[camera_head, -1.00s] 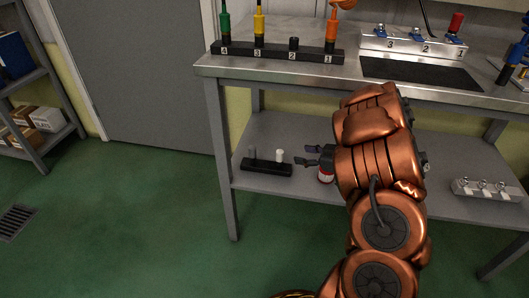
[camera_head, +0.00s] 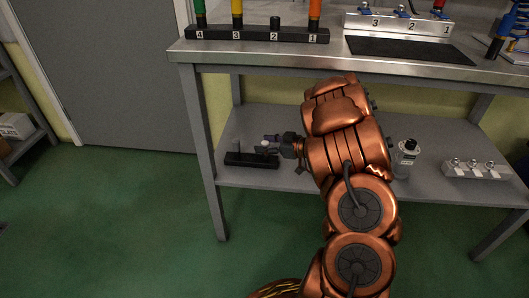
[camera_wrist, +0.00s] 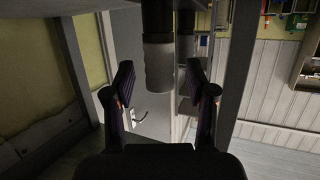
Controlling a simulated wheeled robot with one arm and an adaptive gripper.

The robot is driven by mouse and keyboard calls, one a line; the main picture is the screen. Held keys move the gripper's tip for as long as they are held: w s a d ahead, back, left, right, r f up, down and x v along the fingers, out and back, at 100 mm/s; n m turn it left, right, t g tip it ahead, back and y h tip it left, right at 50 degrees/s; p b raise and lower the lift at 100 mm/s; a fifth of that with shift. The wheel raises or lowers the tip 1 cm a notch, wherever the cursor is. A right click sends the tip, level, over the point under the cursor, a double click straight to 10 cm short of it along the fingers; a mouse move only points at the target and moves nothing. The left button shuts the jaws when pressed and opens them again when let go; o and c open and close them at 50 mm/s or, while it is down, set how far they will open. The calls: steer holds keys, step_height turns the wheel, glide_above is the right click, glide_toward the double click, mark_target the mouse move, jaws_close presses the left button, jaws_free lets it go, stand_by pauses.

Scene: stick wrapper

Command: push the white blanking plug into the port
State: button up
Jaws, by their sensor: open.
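The white blanking plug (camera_head: 264,148) stands upright in a small black holder (camera_head: 238,159) on the lower shelf. My gripper (camera_head: 269,143) reaches in from the right at the plug's height. In the wrist view, a pale cylinder with a dark stem, apparently the plug (camera_wrist: 159,66), is between the open fingers of my gripper (camera_wrist: 165,88). Gaps show on both sides of it. I cannot tell which opening is the port. A black numbered rack (camera_head: 256,34) and a white numbered block (camera_head: 398,24) stand on the bench top.
A grey post (camera_head: 234,145) stands left of the plug in the same holder. A clear bottle (camera_head: 405,160) and a pale fixture (camera_head: 476,169) are to the right on the lower shelf (camera_head: 310,180). The bench top (camera_head: 300,56) is above my arm.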

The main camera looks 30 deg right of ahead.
steer(key=shift+w, duration=0.15)
jaws_close()
stand_by(0.4)
